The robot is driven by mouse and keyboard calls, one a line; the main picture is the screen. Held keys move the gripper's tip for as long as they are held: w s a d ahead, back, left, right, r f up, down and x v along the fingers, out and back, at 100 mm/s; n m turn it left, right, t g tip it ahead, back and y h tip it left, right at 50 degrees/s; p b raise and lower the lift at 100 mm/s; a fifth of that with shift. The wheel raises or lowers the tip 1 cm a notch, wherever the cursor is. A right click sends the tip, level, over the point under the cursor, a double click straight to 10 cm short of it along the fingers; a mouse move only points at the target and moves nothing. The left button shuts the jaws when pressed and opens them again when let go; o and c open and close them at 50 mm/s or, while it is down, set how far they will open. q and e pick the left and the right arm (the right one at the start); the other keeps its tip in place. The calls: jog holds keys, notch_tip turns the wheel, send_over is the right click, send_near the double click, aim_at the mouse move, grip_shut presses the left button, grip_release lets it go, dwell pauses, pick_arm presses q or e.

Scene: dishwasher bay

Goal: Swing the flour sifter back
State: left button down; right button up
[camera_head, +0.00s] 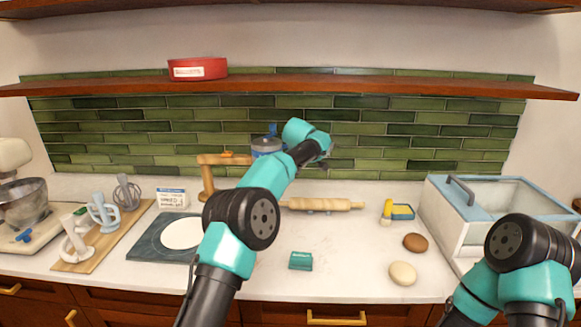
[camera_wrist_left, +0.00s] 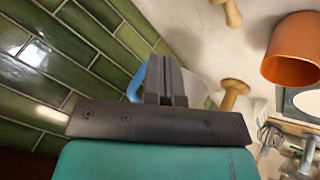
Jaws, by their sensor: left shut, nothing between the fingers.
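The flour sifter appears to be the blue-grey drum with a blue handle (camera_head: 266,147), beside a wooden stand (camera_head: 207,176) at the back of the counter. My left arm partly covers it in the head view. My left gripper (camera_wrist_left: 170,78) is shut and empty. In the wrist view a blue rim (camera_wrist_left: 136,82) shows just behind its fingers; I cannot tell whether they touch it. In the head view this gripper is at the back, right of the drum, mostly hidden by its own wrist. My right arm is at the lower right; its gripper is out of view.
A rolling pin (camera_head: 322,204) lies right of my left arm. A dark board with a white disc (camera_head: 180,233) lies left. The green tile wall (camera_head: 400,135) is close behind, below a wooden shelf (camera_head: 330,86). A blue-rimmed bin (camera_head: 446,221) stands right.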

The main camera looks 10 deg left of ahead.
pick_arm(q)
jog(key=s+d+r, duration=0.2)
jog(key=d+r, duration=0.1)
jog(key=r, duration=0.2)
jog(key=shift+d+r, duration=0.3)
jog(key=shift+r, duration=0.05)
jog(key=shift+f, duration=0.1)
